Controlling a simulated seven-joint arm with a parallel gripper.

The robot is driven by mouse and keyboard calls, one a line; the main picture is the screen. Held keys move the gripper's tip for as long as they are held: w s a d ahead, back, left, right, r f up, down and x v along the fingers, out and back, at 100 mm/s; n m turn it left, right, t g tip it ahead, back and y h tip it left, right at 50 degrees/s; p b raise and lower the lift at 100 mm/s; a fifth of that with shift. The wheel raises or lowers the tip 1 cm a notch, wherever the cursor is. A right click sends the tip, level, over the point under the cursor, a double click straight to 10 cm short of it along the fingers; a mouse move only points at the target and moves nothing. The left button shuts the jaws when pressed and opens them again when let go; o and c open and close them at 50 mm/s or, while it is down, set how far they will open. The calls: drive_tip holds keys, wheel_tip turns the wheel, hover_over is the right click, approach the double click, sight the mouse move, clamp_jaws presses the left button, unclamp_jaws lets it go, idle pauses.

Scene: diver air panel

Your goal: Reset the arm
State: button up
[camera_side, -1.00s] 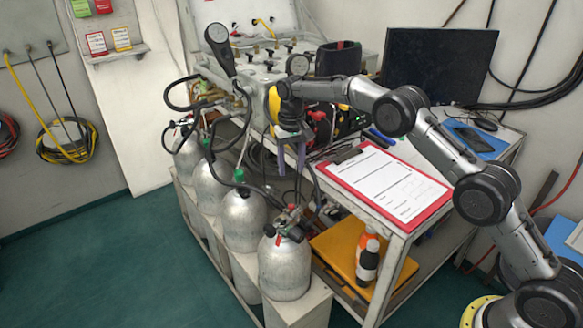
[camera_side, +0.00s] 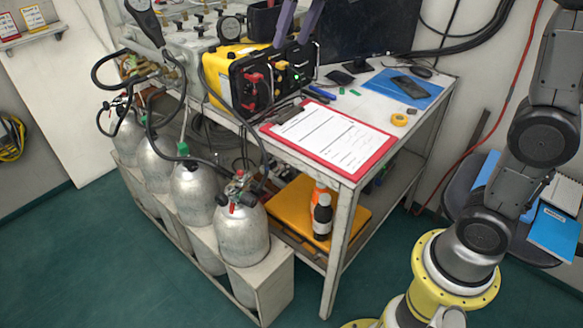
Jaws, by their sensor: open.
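My gripper (camera_side: 293,38) shows at the top edge of the side view, with only its two purple-grey fingers in the picture. The fingers point down and stand apart, with nothing between them. They overlap the top of the yellow-and-black unit (camera_side: 225,72) in the picture; I cannot tell how far above or in front of it they are. My arm rises steeply at the right, from its yellow base ring to the top edge. Its upper links and wrist are out of view.
The cart (camera_side: 345,190) carries a red clipboard (camera_side: 376,160), a blue folder with a dark device, a tape roll (camera_side: 399,119) and a dark monitor (camera_side: 365,30). Several silver cylinders (camera_side: 241,232) with hoses stand left of it. A chair with notebooks (camera_side: 553,232) is at the right.

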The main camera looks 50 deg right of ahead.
drive_tip(key=s+f+n+t, duration=0.1)
drive_tip(key=s+f, duration=0.2)
drive_tip(key=s, duration=0.8)
drive_tip(key=s+f+t, duration=0.1)
drive_tip(key=s+f, duration=0.1)
drive_tip(key=s, duration=0.8)
drive_tip(key=s+f+n+g, duration=0.1)
drive_tip(key=s+f, duration=0.3)
drive_tip(key=f, duration=0.4)
drive_tip(key=shift+s+d, duration=0.3)
drive_tip(key=shift+s, duration=0.05)
drive_tip(key=shift+f, duration=0.1)
